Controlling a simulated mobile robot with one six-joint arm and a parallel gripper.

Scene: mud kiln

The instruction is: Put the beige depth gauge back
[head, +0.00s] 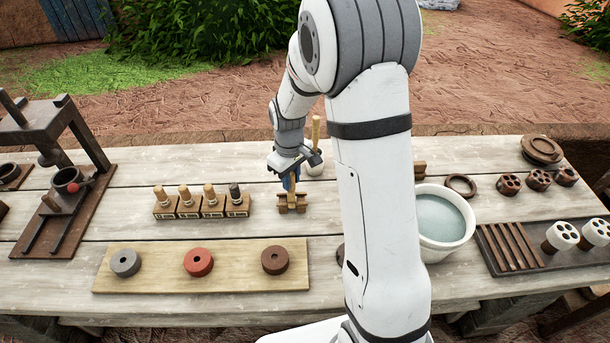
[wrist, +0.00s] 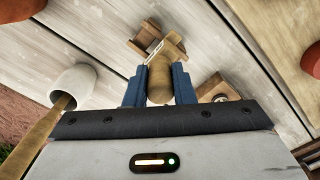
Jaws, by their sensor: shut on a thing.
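My gripper (head: 291,183) points down over the middle of the table, with its blue fingers closed on the tan handle of the beige depth gauge (head: 293,194). In the wrist view the rounded handle (wrist: 160,80) sits between the two fingers (wrist: 158,88). A small brown wooden stand (head: 283,209) is directly below; its parts show on both sides of the gauge, also in the wrist view (wrist: 212,86). The gauge's lower end is hidden, so I cannot tell whether it touches the stand.
A white cup (head: 314,168) with a wooden stick stands just behind the gripper. Several handled tools in brown blocks (head: 202,207) stand to the left. A board (head: 150,284) with three discs lies in front. A white water bowl (head: 428,246) is to the right, behind my arm.

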